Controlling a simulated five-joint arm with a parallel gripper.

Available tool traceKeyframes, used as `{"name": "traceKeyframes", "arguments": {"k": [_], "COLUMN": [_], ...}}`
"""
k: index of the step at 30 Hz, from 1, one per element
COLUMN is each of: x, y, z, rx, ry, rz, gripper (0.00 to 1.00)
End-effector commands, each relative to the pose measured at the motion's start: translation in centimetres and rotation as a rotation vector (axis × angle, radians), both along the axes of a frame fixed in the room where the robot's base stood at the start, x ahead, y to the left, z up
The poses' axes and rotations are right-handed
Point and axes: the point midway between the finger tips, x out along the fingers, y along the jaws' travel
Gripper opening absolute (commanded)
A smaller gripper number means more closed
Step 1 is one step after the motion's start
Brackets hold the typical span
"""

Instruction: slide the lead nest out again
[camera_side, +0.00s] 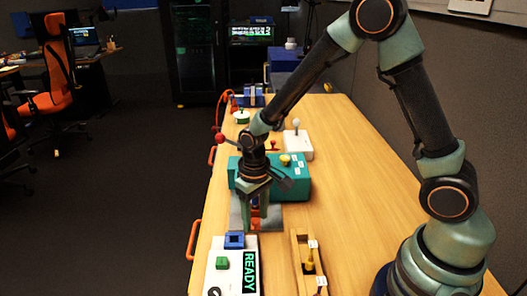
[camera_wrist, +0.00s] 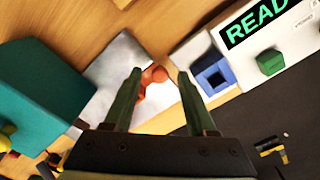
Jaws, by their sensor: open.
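My gripper (camera_side: 257,212) points down beside the teal machine (camera_side: 296,183), over a grey metal plate (camera_side: 236,213). In the wrist view the gripper (camera_wrist: 160,74) has its two fingers apart. A small orange-red part (camera_wrist: 153,77) shows between the fingers, above or on the grey plate (camera_wrist: 118,58); I cannot tell whether either finger touches it. I cannot tell for certain which part is the lead nest. The teal machine (camera_wrist: 38,88) also fills the left of the wrist view.
A white panel (camera_side: 224,275) with a READY screen (camera_side: 249,272), green button (camera_side: 222,263) and blue square socket (camera_side: 234,240) stands in front. An orange handle (camera_side: 193,240) is on the table's left edge.

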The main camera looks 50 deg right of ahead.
Motion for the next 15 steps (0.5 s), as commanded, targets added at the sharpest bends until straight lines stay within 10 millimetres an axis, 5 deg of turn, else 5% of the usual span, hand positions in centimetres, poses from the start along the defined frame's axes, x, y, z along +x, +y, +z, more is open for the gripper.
{"name": "traceKeyframes", "arguments": {"k": [8,12,15], "x": [0.01,0.01,0.01], "y": [0.0,0.0,0.0], "z": [-0.14,-0.12,-0.11], "rx": [0.0,0.0,0.0], "ry": [0.0,0.0,0.0], "rz": [0.0,0.0,0.0], "gripper": [0.57,0.07,0.0]}}
